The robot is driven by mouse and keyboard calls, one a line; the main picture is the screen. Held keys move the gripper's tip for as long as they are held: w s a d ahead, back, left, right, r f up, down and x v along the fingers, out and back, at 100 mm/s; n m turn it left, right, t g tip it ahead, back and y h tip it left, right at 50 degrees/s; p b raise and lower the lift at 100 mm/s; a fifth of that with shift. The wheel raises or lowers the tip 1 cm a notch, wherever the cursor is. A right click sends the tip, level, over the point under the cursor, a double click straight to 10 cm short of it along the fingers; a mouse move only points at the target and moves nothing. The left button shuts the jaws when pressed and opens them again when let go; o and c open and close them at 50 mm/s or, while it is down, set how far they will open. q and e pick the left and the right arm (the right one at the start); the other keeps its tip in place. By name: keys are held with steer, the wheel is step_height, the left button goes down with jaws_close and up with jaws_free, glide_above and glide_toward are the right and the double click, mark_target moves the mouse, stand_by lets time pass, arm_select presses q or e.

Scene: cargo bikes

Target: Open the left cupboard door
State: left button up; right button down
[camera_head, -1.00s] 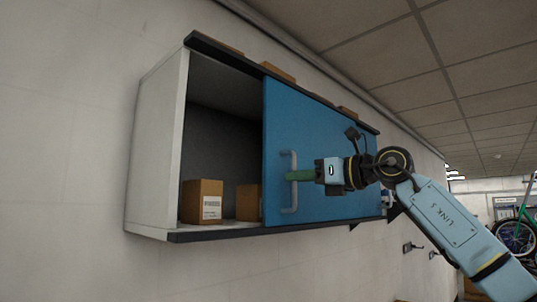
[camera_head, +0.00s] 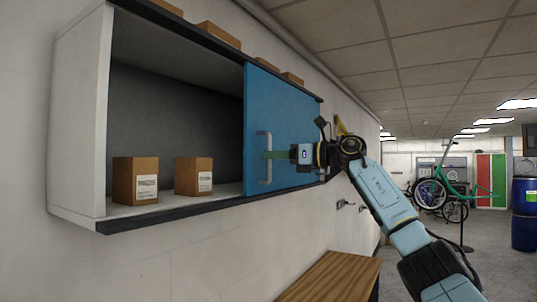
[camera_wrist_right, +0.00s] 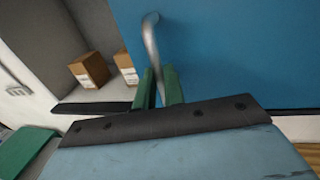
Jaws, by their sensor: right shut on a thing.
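The blue sliding cupboard door (camera_head: 290,118) covers the right part of the wall cupboard (camera_head: 78,115). The left part is open, with a dark interior. The door's grey bar handle (camera_head: 265,172) stands upright near its left edge. My right gripper (camera_head: 268,155) reaches in from the right and is shut on the handle. In the right wrist view the green fingers (camera_wrist_right: 160,85) lie on both sides of the handle (camera_wrist_right: 151,40), in front of the blue door (camera_wrist_right: 230,55). My left gripper is not in view.
Two cardboard boxes (camera_head: 135,180) (camera_head: 193,176) stand inside the open part. More boxes (camera_head: 219,35) lie on top of the cupboard. A wooden bench top (camera_head: 333,277) is below.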

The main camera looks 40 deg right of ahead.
steer(key=c, duration=1.5)
jaws_free()
steer(key=shift+s, duration=0.1)
steer(key=shift+c, duration=0.2)
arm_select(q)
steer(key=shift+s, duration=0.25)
arm_select(e)
steer(key=shift+o, duration=0.2)
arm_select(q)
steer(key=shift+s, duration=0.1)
